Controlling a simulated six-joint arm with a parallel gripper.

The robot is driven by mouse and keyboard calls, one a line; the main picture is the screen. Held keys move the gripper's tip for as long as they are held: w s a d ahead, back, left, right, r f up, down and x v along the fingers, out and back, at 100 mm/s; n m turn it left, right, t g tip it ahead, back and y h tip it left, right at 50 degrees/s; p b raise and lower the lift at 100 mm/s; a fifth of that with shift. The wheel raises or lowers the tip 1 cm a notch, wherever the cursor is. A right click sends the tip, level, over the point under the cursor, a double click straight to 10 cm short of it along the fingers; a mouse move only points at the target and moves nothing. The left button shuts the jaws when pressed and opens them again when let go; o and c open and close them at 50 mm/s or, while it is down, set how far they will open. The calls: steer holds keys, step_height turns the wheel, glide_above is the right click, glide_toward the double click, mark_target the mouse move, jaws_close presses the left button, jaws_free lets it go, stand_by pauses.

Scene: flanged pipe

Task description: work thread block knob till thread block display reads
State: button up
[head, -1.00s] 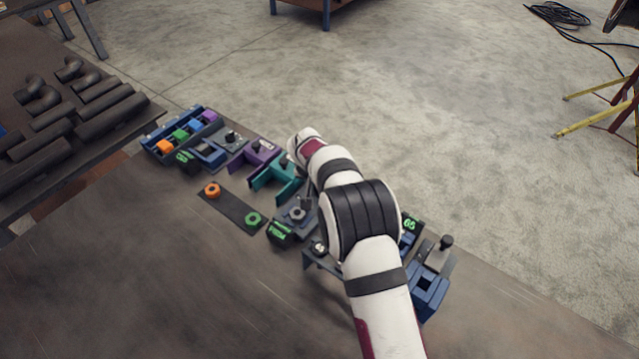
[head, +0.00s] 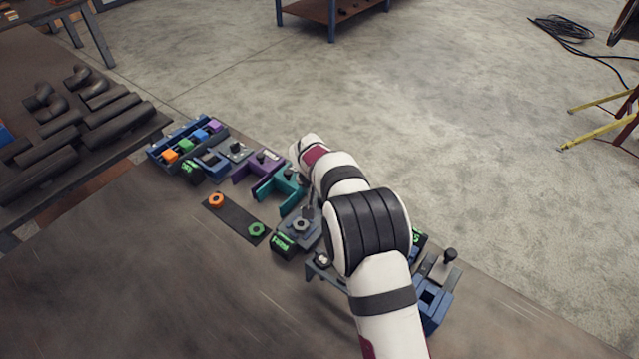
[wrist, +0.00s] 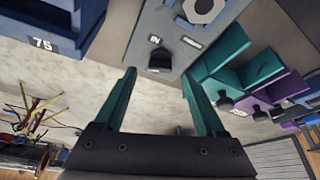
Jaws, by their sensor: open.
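The thread block (head: 301,226) is a grey block with a hex nut on top, just left of my arm in the head view. A green-lit display (head: 283,243) sits at its near-left corner; its characters are too small to read surely. In the wrist view a grey block with a hex nut, likely the thread block (wrist: 175,25), carries a black knob (wrist: 160,60) and two small labels. My gripper (wrist: 158,76) is open, with teal fingers on either side of the knob and a little short of it. Contact cannot be told. The gripper is largely hidden in the head view.
Teal (head: 280,184) and purple (head: 257,166) fixtures stand beyond the block. A dark strip (head: 236,217) with an orange ring and a green nut lies left. A blue fixture (head: 433,304) stands right of my arm. The near-left tabletop (head: 130,270) is clear.

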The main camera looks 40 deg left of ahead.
steer(key=v, duration=1.3)
steer(key=shift+r, duration=0.25)
steer(key=shift+d, duration=0.1)
steer(key=d+r+m+g+h, duration=0.1)
steer(key=d+r+m, duration=0.3)
steer(key=d, duration=1.3)
steer(key=s+d+r+m+g, duration=0.1)
steer(key=s+d, duration=0.3)
steer(key=d, duration=0.3)
steer(key=s+d+r+m+g, duration=0.1)
steer(key=s+d+r, duration=0.1)
steer(key=s+d, duration=0.35)
steer(key=s+d+f+m, duration=0.1)
steer(key=s+d+m, duration=0.1)
steer(key=s+d, duration=0.2)
steer(key=s+d+f+m+g+y, duration=0.1)
steer(key=s+d, duration=0.3)
steer(key=s, duration=0.5)
steer(key=shift+d+f+m, duration=0.15)
steer(key=shift+f+m, duration=0.35)
steer(key=shift+f, duration=0.1)
